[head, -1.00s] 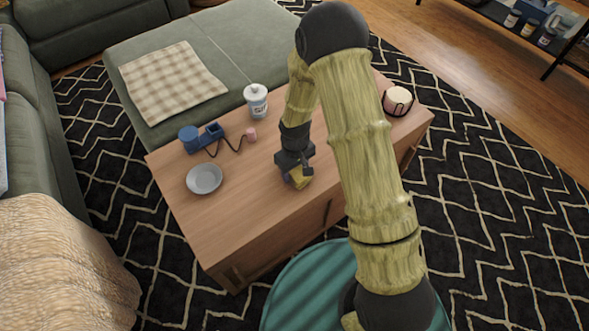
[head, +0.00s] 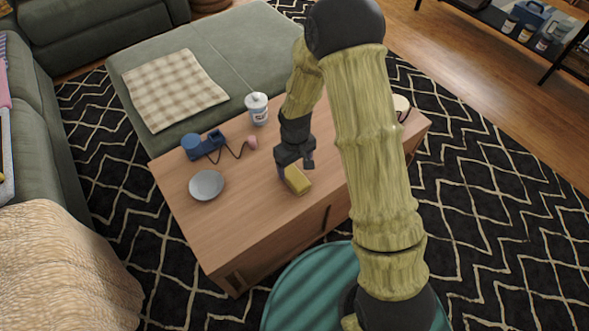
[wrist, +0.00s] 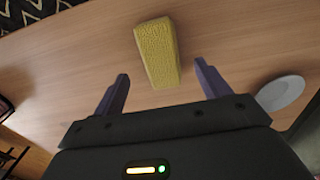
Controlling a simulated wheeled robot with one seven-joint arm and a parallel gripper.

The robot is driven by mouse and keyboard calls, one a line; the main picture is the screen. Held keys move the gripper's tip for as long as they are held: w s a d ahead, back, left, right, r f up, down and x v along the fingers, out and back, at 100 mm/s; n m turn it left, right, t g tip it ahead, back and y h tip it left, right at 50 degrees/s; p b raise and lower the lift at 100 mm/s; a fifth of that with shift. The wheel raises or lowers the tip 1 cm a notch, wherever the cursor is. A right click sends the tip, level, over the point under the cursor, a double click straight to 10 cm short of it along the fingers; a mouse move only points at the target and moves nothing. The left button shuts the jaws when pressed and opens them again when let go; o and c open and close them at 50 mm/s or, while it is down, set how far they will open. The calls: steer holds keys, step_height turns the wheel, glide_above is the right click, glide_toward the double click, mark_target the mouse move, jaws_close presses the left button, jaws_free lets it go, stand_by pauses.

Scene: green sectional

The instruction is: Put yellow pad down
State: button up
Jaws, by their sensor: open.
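The yellow pad (head: 297,180) is a small block lying on the wooden coffee table (head: 245,215). In the wrist view the yellow pad (wrist: 157,52) lies flat on the wood, ahead of the fingertips and roughly midway between them. My gripper (head: 295,168) is just above and behind the pad in the head view, with its fingers apart. In the wrist view my gripper (wrist: 160,80) is open and empty, with clear space between the fingers and the pad.
A grey plate (head: 206,185), a blue tape dispenser-like object (head: 203,145) with a dark cord, and a white cup (head: 257,108) with a straw stand on the table's left part. A pale candle-like item (head: 401,104) is at the right end, partly behind my arm. Bare wood surrounds the pad.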

mark_target(296, 177)
step_height(296, 177, up, 5)
steer(key=shift+r+p, duration=0.2)
steer(key=shift+p, duration=0.5)
steer(key=s+d+r+m+t, duration=0.2)
steer(key=s+d+r+m, duration=0.4)
steer(key=s+d+r, duration=0.6)
step_height(296, 177, up, 3)
steer(key=shift+d+f+m+t, duration=0.1)
steer(key=shift+d+m+t, duration=0.25)
steer(key=shift+d, duration=0.25)
steer(key=shift+s+r, duration=0.1)
steer(key=shift+r, duration=0.1)
